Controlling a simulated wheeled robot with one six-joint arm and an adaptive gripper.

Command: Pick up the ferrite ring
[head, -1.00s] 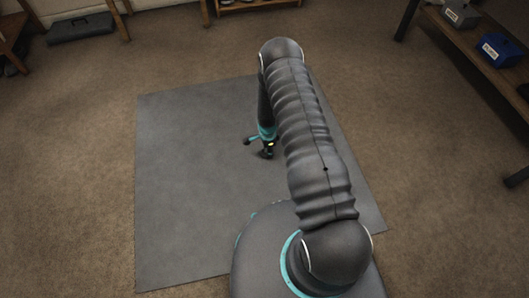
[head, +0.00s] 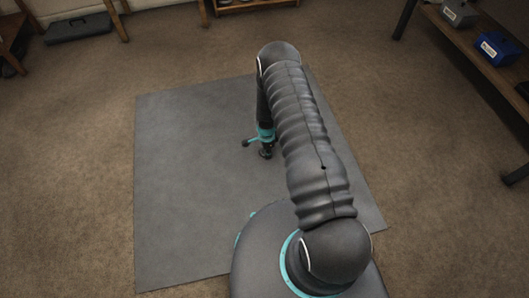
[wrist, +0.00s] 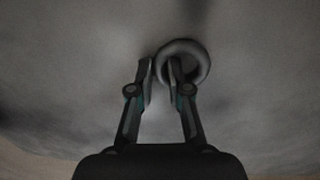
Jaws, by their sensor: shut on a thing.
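The ferrite ring (wrist: 206,63) is a dark grey ring in the upper middle of the wrist view. My gripper (wrist: 162,68) is shut on the ring's left wall. The right finger overlaps the ring's opening and the left finger is just outside the rim. In the head view my gripper (head: 266,153) is small and dark, low over the grey mat. The ring cannot be made out there. Whether the ring touches the mat is unclear.
The grey mat (head: 185,190) is bare around my gripper. A bench at the right holds a blue bin (head: 497,48) and a grey bin (head: 460,13). A dark case (head: 80,28) lies on the floor at the back left. Brown floor surrounds the mat.

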